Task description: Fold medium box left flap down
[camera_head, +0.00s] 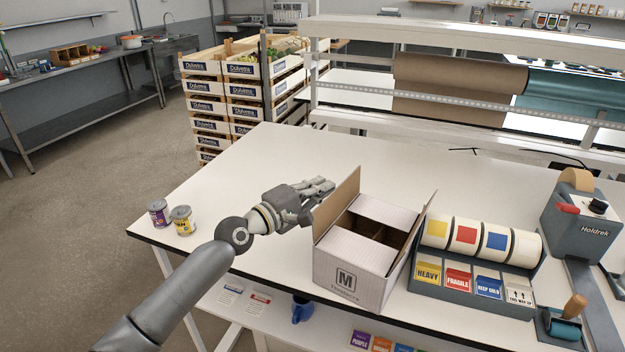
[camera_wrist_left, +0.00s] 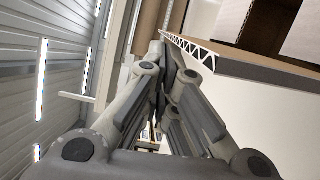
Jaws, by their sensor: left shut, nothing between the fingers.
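The medium box (camera_head: 345,279), marked M, stands on the white table. Its left flap (camera_head: 337,205) stands upright. Its right flap (camera_head: 411,233) also stands up, leaning a little outward. The front and back flaps are folded inward, with a dark gap between them. My left gripper (camera_head: 328,187) is just left of the left flap, near its top edge, shut and empty. In the left wrist view my left gripper (camera_wrist_left: 172,62) has its fingers together, with the corrugated edge of a cardboard flap (camera_wrist_left: 225,60) to their right. I cannot tell whether they touch. My right gripper is out of view.
The white table (camera_head: 215,200) has free room behind and left of the box. Two small cans (camera_head: 181,220) stand at its left edge. A label dispenser (camera_head: 470,285) with several rolls stands close right of the box. A tape machine (camera_head: 580,220) is farther right.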

